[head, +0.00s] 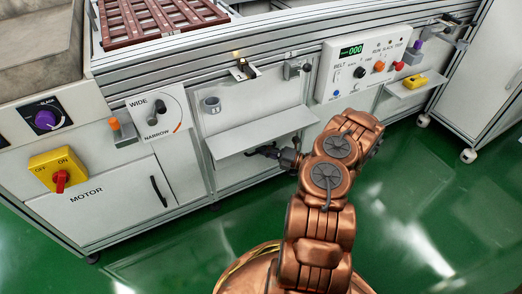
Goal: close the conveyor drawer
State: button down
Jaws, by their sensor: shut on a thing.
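The conveyor drawer (262,131) is a pale panel in the middle of the conveyor's front, standing out from the frame around it. My gripper (262,151) is at the lower edge of this panel, reaching in from the right. It is shut on what seems to be the drawer's handle. The handle itself is too small and dark to make out, and my wrist hides part of that area.
The width dial (159,112) and motor door (105,206) are left. The control panel (362,65) is right. Green floor (420,215) is clear at right.

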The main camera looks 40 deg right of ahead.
jog(key=shift+w+d, duration=0.1)
jog(key=shift+w, duration=0.05)
jog(key=c, duration=1.2)
grip_release()
jog(key=v, duration=1.2)
